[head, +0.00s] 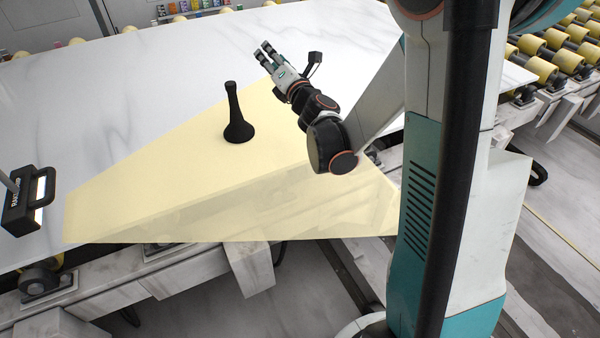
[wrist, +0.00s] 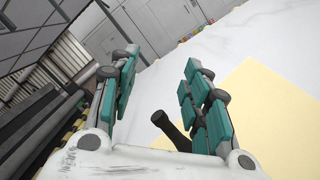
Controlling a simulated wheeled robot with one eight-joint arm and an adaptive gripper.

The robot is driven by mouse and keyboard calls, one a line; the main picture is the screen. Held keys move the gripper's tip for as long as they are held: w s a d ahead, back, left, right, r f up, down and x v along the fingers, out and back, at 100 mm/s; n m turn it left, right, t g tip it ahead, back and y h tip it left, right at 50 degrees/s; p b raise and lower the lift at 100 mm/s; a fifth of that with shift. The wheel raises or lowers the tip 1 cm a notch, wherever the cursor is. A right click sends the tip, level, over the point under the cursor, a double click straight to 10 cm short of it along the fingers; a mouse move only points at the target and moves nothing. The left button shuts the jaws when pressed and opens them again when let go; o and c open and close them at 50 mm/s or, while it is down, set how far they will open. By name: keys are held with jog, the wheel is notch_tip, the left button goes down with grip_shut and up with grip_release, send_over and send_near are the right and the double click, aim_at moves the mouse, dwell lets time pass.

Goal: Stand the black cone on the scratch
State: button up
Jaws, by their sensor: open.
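The black cone (head: 236,118) stands upright on the yellow sheet in the head view, with a wide round foot and a narrow neck. In the wrist view its dark upper part (wrist: 170,130) shows low in the middle, partly hidden by the right finger. My gripper (head: 266,51) is above the slab, up and to the right of the cone, open and empty. Its two teal-padded fingers (wrist: 158,85) stand apart in the wrist view. I cannot make out a scratch on the white stone slab (head: 130,95); faint grey veins run across it.
A yellow translucent sheet (head: 130,198) covers the slab's near part and hangs over its front edge. A black lamp-like device (head: 28,203) stands at the left. Rollers (head: 535,68) lie right of the slab. Small coloured items (head: 182,19) sit beyond the far edge.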

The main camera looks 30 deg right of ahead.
jog(key=s+d+r+m+g+h, duration=0.1)
jog(key=s+r+m+g+h, duration=0.1)
jog(key=s+m, duration=0.5)
jog(key=s+r+m+g+h, duration=0.1)
jog(key=s+m+g+h, duration=0.15)
jog(key=s+m, duration=0.5)
jog(key=s+a+f+m+g+y, duration=0.2)
jog(key=s+a+f+m+g, duration=0.1)
jog(key=s, duration=0.7)
jog(key=s+a+f+m+g+y, duration=0.2)
jog(key=s+a+f+m+g, duration=0.2)
jog(key=s, duration=0.6)
jog(key=a+f+m, duration=0.2)
jog(key=a+m, duration=0.1)
jog(key=m, duration=0.1)
jog(key=shift+s+a+f+m, duration=0.15)
jog(key=shift+s+f+m, duration=0.1)
jog(key=shift+f+m, duration=0.1)
jog(key=shift+g+y, duration=0.25)
